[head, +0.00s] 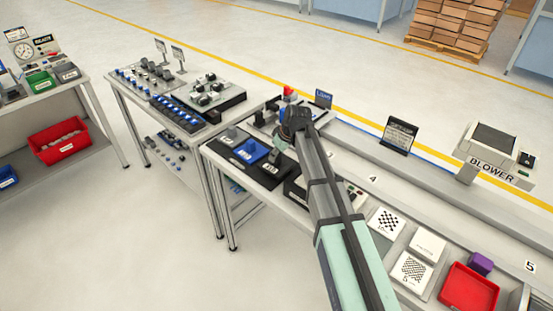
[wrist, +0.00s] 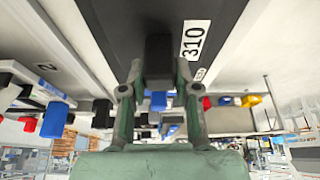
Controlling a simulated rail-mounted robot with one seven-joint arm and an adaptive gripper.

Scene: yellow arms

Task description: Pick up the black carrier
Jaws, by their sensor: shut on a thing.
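In the wrist view, my gripper (wrist: 158,72) has a finger on each side of a dark block, the black carrier (wrist: 158,52), and is shut on it. The carrier is upright in the picture and overlaps a dark pad (wrist: 120,20) with a white "310" label. I cannot tell whether the carrier still touches the pad. In the head view, my arm reaches to the dark pad (head: 222,148) at the bench's left end. The carrier and fingertips are hard to make out there.
A laser station (head: 262,118) is just behind. A table with blue and grey parts (head: 188,110) is to the left. A red tray (head: 468,290) and purple block (head: 480,263) are at the bench's right.

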